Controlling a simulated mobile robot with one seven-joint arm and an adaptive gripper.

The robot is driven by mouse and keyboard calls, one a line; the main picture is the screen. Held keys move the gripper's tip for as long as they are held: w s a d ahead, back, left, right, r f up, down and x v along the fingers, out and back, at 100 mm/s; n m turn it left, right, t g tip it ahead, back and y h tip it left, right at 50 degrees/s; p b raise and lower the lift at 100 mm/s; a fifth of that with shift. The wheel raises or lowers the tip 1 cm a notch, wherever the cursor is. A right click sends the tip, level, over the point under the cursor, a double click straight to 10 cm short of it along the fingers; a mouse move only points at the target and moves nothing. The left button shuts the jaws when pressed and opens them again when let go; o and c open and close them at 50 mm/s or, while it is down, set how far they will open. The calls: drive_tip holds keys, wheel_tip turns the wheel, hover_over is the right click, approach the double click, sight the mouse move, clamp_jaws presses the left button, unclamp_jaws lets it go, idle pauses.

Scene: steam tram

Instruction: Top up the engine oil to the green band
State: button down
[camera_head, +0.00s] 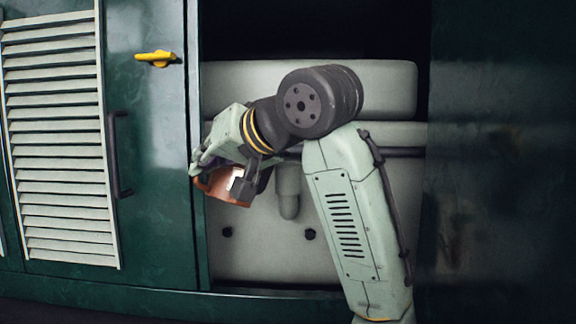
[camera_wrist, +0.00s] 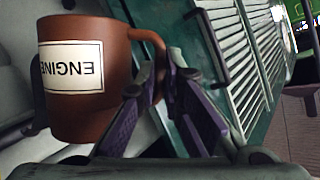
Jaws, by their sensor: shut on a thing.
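A reddish-brown can (camera_wrist: 90,115) with a white label reading "ENGINE" fills the left of the wrist view; the lettering appears upside down there. My gripper (camera_wrist: 160,78) is shut on its loop handle. In the head view the can (camera_head: 214,187) hangs from my gripper (camera_head: 203,170) at the left edge of an open bay, looking tilted. Behind is a pale grey engine casing (camera_head: 265,250) with a rounded stub (camera_head: 288,192) on its face. My arm covers part of the casing. No green band, gauge or oil level shows, and the can's contents are hidden.
Left of the bay is a dark green panel (camera_head: 155,215) with a yellow latch handle (camera_head: 157,59), a black grab bar (camera_head: 119,155) and a pale louvred vent (camera_head: 60,140). A dark panel (camera_head: 500,170) bounds the right. A sill (camera_head: 240,300) runs below the bay.

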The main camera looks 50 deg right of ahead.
drive_tip(key=shift+r, duration=0.1)
drive_tip(key=shift+r+m+p, duration=0.4)
drive_tip(key=shift+r+p, duration=0.4)
drive_tip(key=shift+p, duration=0.05)
drive_tip(key=shift+r, duration=0.15)
idle(0.3)
drive_tip(key=shift+d+r+y+p, duration=0.1)
drive_tip(key=shift+r+y+p, duration=0.2)
drive_tip(key=shift+p, duration=0.15)
drive_tip(key=shift+r, duration=0.1)
idle(0.5)
drive_tip(key=shift+d+r+m+y+p, duration=0.1)
drive_tip(key=shift+r+m+y+p, duration=0.25)
drive_tip(key=shift+p, duration=0.2)
drive_tip(key=shift+r, duration=0.1)
idle(0.5)
drive_tip(key=shift+d+r+m+p, duration=0.15)
drive_tip(key=shift+r+m+p, duration=0.1)
drive_tip(key=shift+r+p, duration=0.2)
